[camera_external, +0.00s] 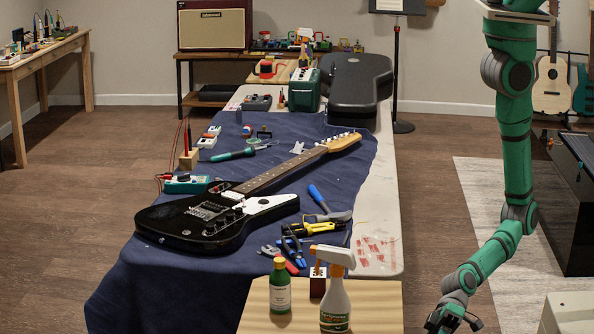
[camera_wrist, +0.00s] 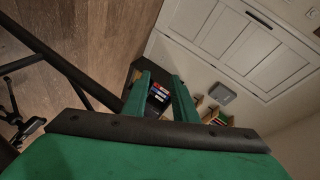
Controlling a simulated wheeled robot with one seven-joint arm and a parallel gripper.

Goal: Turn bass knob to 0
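No knob marked bass can be made out in either view. The black electric guitar (camera_external: 205,222) lies on the blue cloth with a white pickguard and small control knobs (camera_external: 229,217) too small to read. My gripper (camera_external: 453,322) hangs low at the bottom right, off the table's right side and far from the guitar and amplifier. In the wrist view my gripper (camera_wrist: 160,82) shows two green fingers apart with nothing held between them.
Floor (camera_external: 436,185) is clear between bench and arm.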

